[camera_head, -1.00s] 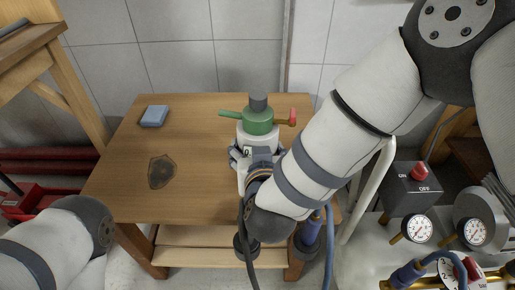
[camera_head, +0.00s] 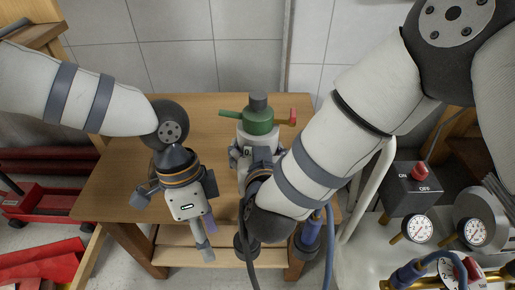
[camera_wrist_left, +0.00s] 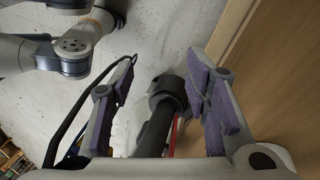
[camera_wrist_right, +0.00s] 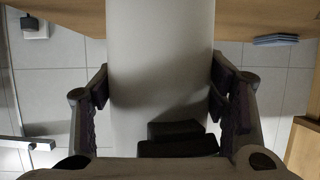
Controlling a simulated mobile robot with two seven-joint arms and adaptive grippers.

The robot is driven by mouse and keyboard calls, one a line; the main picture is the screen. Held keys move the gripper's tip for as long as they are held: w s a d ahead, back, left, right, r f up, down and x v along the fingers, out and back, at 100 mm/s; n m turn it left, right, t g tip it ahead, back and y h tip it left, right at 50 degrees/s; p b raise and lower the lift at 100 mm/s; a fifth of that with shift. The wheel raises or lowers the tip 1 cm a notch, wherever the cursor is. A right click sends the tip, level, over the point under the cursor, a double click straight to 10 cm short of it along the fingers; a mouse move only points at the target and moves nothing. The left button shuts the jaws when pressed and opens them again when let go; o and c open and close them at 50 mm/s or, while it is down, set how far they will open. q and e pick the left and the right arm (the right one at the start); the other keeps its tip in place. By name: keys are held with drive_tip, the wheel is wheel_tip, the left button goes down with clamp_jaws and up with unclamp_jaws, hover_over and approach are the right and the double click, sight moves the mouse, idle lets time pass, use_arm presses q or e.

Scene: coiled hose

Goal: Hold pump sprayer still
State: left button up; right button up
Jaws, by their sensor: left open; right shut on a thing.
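My left gripper (camera_head: 190,222) is open, left of the sprayer and in front of the bench edge. In the left wrist view its purple-padded fingers (camera_wrist_left: 160,95) are apart. A dark cylindrical part (camera_wrist_left: 165,105) shows between or beyond them; I cannot tell whether they touch it.
The wooden bench (camera_head: 215,125) has clear room at the back. A control box with a red button (camera_head: 420,173) and gauges (camera_head: 417,228) stand at the right.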

use_arm(q)
drive_tip(key=w+d+r+t+h, duration=0.2)
drive_tip(key=w+d+r+t, duration=0.15)
drive_tip(key=w+r, duration=0.85)
drive_tip(key=n+t+h, duration=0.2)
drive_tip(key=n+t, duration=0.1)
approach(255, 95)
drive_tip(key=f, duration=0.1)
drive_tip(key=shift+d+x, duration=0.2)
drive_tip(key=shift+x, duration=3.8)
drive_tip(key=shift+w+r, duration=0.1)
drive_tip(key=shift+r, duration=0.05)
drive_tip(key=shift+c, duration=0.3)
clamp_jaws()
